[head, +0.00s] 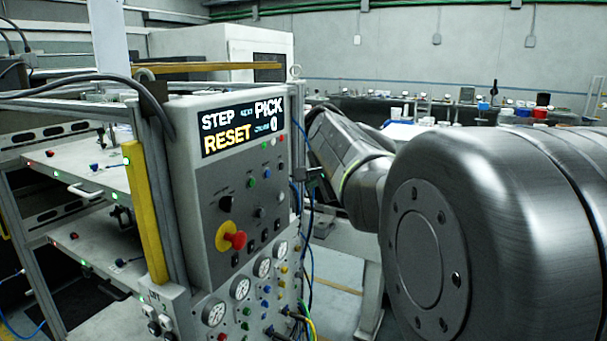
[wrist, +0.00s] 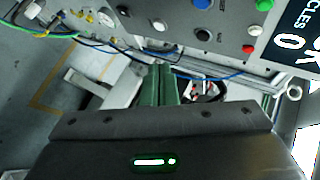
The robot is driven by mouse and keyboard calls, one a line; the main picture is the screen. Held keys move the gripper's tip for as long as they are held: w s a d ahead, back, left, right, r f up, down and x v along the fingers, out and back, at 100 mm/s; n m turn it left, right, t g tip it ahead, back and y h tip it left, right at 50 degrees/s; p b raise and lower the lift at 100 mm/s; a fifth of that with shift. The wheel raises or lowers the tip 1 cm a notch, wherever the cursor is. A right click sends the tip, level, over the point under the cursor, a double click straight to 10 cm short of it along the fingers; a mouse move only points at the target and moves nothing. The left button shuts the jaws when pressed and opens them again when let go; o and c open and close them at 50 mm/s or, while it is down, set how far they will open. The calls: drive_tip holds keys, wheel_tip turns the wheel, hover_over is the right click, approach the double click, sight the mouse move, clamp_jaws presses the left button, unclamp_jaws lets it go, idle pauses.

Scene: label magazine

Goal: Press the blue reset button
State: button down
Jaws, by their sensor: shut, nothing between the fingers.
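The grey control panel (head: 205,195) stands left of centre in the head view, with a lit display (head: 243,125) reading STEP, PICK and RESET. A small blue button (head: 267,173) is on its upper right part. The wrist view shows a blue button (wrist: 202,4) at the top edge, partly cut off. My gripper (wrist: 157,70) shows there as two green fingers closed together, empty. They are below and left of the blue button in the picture; contact with the panel is not visible. In the head view my fingers cannot be made out clearly.
A red emergency knob (head: 236,240) on a yellow base and several gauges (head: 214,312) are lower on the panel. Green (wrist: 264,5), white (wrist: 256,29), red (wrist: 248,48) and black (wrist: 203,34) buttons sit near the blue one. Loose cables (head: 307,270) hang by the panel's right edge.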

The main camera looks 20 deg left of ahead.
sight(267, 174)
drive_tip(key=a+p, duration=0.3)
drive_tip(key=a, duration=0.5)
drive_tip(key=shift+w, duration=0.3)
drive_tip(key=shift+a+p, duration=0.2)
drive_tip(key=shift+p, duration=0.15)
idle(1.4)
drive_tip(key=shift+a, duration=0.35)
drive_tip(key=shift+w+a+p, duration=0.1)
drive_tip(key=shift+a+p, duration=0.25)
drive_tip(key=shift+p, duration=0.15)
idle(0.5)
drive_tip(key=shift+d, duration=0.1)
drive_tip(key=shift+d+b, duration=0.35)
drive_tip(key=shift+d, duration=0.35)
